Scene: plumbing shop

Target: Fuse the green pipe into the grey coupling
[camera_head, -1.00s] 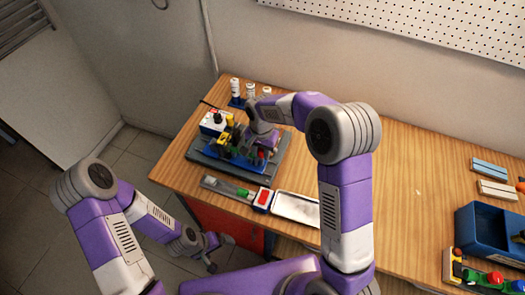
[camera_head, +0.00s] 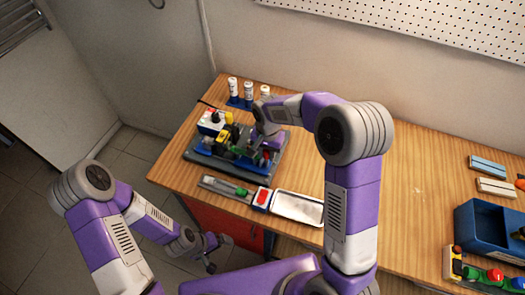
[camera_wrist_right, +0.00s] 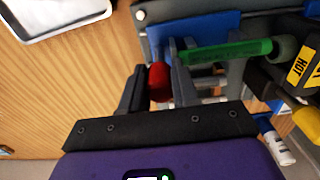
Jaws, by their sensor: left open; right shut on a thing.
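A green pipe (camera_wrist_right: 225,51) lies level in the bench fixture in the right wrist view. Its right end meets a dark grey cylinder (camera_wrist_right: 284,48); I cannot tell whether that is the coupling or a heater socket. My right gripper (camera_wrist_right: 157,68) is shut on a red knob (camera_wrist_right: 160,82) beside the pipe's left end. In the head view the right gripper (camera_head: 267,143) is over the fixture (camera_head: 205,160), hiding part of it. My left gripper (camera_head: 219,253) is open and empty, low in front of the table.
A black tool with a yellow HOT label (camera_wrist_right: 302,65) stands close right of the pipe. A blue bin (camera_head: 482,235) is far right.

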